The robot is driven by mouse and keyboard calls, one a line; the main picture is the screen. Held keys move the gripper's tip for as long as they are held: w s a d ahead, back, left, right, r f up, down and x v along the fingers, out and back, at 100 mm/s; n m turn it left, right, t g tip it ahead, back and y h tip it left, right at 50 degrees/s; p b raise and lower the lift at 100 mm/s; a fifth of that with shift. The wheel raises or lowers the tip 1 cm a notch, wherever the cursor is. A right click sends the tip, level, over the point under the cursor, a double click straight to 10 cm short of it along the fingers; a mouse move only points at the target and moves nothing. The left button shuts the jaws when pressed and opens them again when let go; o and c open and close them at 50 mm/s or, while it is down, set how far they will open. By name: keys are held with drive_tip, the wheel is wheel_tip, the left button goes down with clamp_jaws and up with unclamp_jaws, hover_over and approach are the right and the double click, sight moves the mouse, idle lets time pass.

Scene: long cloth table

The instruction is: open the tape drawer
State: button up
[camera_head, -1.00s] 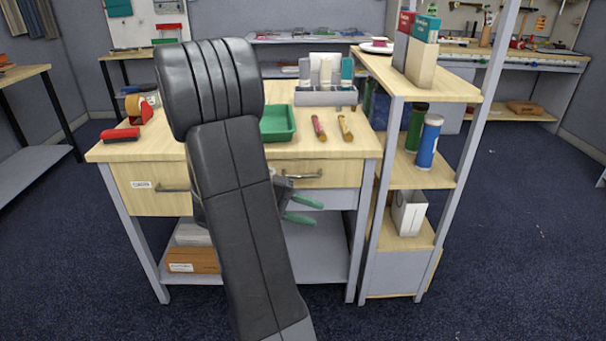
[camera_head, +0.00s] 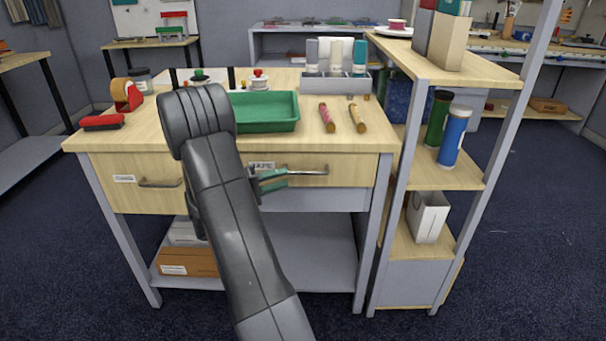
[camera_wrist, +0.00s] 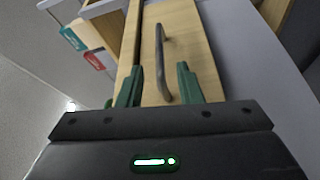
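The workbench has two wooden drawers. The right drawer (camera_head: 350,171) has a small label (camera_head: 262,166), partly hidden by my arm and too small to read surely, and a metal bar handle (camera_head: 310,173). The left drawer (camera_head: 110,190) has its own label and handle (camera_head: 158,184). Both drawers look closed. My gripper (camera_head: 270,180) is in front of the right drawer, near the left part of its handle. In the wrist view my gripper (camera_wrist: 158,87) has its green fingers apart, with the bar handle (camera_wrist: 160,60) between their lines. I cannot tell whether they touch it.
A green tray (camera_head: 265,112), a tape dispenser (camera_head: 127,95) and two rolled tools (camera_head: 341,117) lie on the benchtop. A shelf unit (camera_head: 430,170) with bottles stands close on the right. Boxes (camera_head: 187,262) sit on the lower shelf. The floor in front is clear.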

sight(303, 172)
drive_tip(key=x, duration=0.7)
drive_tip(key=shift+d, duration=0.15)
drive_tip(key=shift+c, duration=0.4)
clamp_jaws()
